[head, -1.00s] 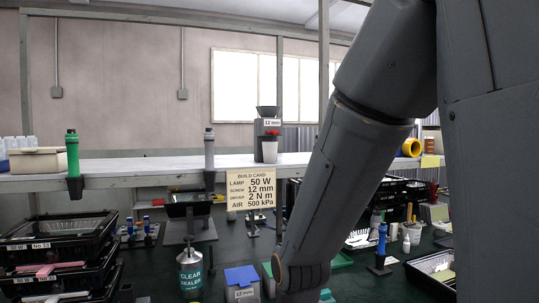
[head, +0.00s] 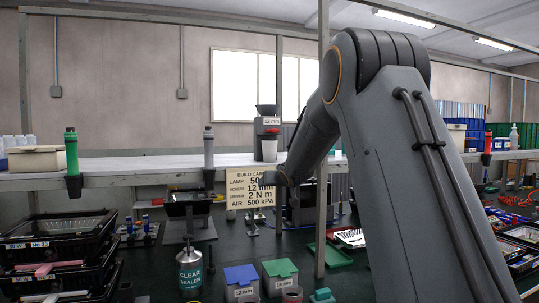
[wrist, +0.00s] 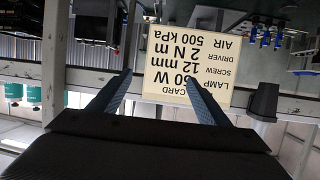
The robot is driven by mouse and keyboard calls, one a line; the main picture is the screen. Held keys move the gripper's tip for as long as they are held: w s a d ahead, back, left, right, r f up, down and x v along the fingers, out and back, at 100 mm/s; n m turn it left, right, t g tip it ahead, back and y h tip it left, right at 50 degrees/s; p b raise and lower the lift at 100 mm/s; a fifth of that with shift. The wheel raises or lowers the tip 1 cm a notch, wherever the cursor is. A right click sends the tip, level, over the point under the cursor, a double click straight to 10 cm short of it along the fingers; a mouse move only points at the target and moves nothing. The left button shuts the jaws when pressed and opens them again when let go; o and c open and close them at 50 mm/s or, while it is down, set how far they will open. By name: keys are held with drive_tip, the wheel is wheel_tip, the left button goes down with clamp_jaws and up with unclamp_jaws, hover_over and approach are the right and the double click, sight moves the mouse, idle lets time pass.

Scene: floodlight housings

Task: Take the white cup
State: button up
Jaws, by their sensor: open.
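The white cup (head: 269,150) stands upright at the front of a dark dispenser (head: 267,124) labelled 12 mm, on the pale shelf. I do not make it out in the wrist view. My gripper is in front of the shelf edge, below and apart from the cup, by the build card (head: 248,188). In the wrist view my gripper (wrist: 158,79) is open, its two blue-grey fingers apart with nothing between them. The card (wrist: 186,65) shows upside down beyond the fingertips.
The shelf (head: 120,176) runs across above a dark bench. A metal post (head: 322,220) rises right of the card. Lidded blue (head: 241,278) and green (head: 280,270) bins sit below.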

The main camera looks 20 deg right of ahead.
sight(272, 149)
drive_tip(key=w+d+r+n+t+y, duration=0.1)
drive_tip(key=w+d+r+t, duration=0.3)
drive_tip(key=w+r, duration=0.6)
drive_tip(key=shift+w+r+p, duration=0.2)
drive_tip(key=shift+w+p, duration=0.5)
drive_tip(key=shift+w, duration=0.25)
drive_tip(key=shift+w+r+p, duration=0.15)
drive_tip(key=shift+w+p, duration=0.55)
drive_tip(key=shift+w, duration=0.25)
drive_tip(key=shift+w+r+p, duration=0.2)
drive_tip(key=shift+w+p, duration=0.5)
drive_tip(key=shift+w, duration=0.25)
drive_tip(key=shift+c, duration=0.4)
drive_tip(key=c, duration=1.1)
drive_tip(key=shift+c, duration=0.2)
drive_tip(key=shift+r, duration=0.15)
